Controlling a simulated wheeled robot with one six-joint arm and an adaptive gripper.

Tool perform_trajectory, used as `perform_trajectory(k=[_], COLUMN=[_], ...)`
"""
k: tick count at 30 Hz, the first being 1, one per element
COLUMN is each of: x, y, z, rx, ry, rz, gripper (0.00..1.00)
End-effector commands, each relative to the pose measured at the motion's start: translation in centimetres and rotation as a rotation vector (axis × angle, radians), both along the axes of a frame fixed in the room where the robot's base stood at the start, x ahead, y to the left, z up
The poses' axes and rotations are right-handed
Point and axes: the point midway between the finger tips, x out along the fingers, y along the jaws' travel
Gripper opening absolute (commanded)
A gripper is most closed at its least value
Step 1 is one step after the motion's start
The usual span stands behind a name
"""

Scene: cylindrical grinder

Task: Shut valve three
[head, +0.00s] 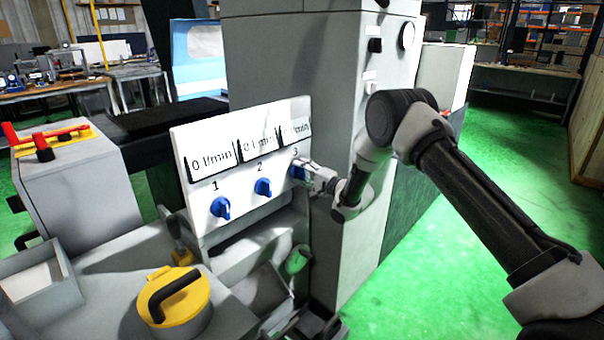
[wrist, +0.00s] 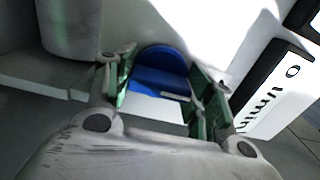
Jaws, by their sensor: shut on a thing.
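A white panel (head: 240,185) carries three blue knobs labelled 1, 2 and 3, each under a flow display. Valve three (head: 298,170) is the rightmost blue knob, partly hidden by my gripper (head: 306,172). In the wrist view, valve three (wrist: 160,72) is a blue round knob between the two green-sided fingers of my gripper (wrist: 164,95), which is shut on it. Valve one (head: 221,207) and valve two (head: 263,187) are free. Displays one and two read 0 l/min; the third is partly in shadow and its number is hard to read.
A tall grey machine cabinet (head: 290,60) stands right behind the panel, close to my arm. A yellow lid with a black handle (head: 185,300) sits at the lower front. A grey box with red levers (head: 70,165) is at left. Green floor (head: 440,290) is open at right.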

Motion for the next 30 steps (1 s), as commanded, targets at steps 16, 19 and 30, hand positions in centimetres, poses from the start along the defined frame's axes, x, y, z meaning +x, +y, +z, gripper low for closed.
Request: perform_trajectory(k=[16,19,30], x=[-0.08,-0.06,-0.35], y=[-0.08,-0.07,-0.51], z=[-0.29,-0.22,-0.11], rx=[0.006,0.006,0.007], ry=[0.016,0.014,0.012], rz=[-0.001,-0.001,-0.001], gripper=[0.64,0.75,0.75])
